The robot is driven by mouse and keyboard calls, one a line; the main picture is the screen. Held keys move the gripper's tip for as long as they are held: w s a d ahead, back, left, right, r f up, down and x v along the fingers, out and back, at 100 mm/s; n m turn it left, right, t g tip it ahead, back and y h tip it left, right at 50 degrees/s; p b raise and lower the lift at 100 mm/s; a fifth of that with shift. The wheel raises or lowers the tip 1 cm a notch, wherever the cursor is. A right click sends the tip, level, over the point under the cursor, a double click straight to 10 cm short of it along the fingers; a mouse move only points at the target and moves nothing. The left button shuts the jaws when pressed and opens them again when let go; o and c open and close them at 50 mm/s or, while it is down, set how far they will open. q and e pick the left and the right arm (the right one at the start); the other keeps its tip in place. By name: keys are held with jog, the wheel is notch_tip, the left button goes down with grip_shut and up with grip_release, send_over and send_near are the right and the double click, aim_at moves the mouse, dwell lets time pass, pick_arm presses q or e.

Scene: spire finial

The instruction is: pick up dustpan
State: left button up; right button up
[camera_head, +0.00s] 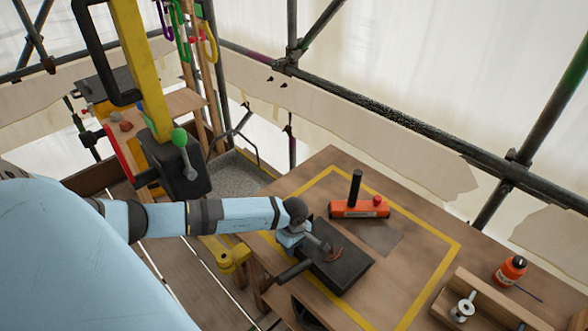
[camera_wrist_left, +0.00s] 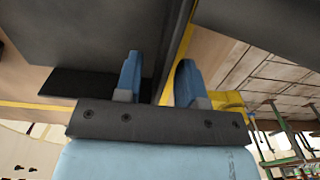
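The dustpan (camera_head: 345,272) is a black, flat pan lying on the wooden table, with a dark handle (camera_head: 293,271) pointing to the lower left. A small reddish-brown thing (camera_head: 333,255) lies on it. My left gripper (camera_head: 318,243) is over the pan's upper left part, close to it; whether it touches cannot be told. In the left wrist view the two blue fingers (camera_wrist_left: 158,82) are spread apart. Dark surfaces lie beyond them, and a dark edge shows between them, with no clear grip on it. My right gripper is not in view.
The table (camera_head: 415,235) has a yellow tape outline. An orange block with a black upright handle (camera_head: 358,208) stands behind the dustpan. An orange bottle (camera_head: 510,270) and a wooden tray (camera_head: 487,312) are at the right. Scaffold poles (camera_head: 400,125) run behind.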

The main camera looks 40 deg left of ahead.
pick_arm(q)
notch_tip(320, 180, up, 10)
jog(key=p, duration=0.5)
notch_tip(320, 180, up, 2)
jog(key=shift+r, duration=0.1)
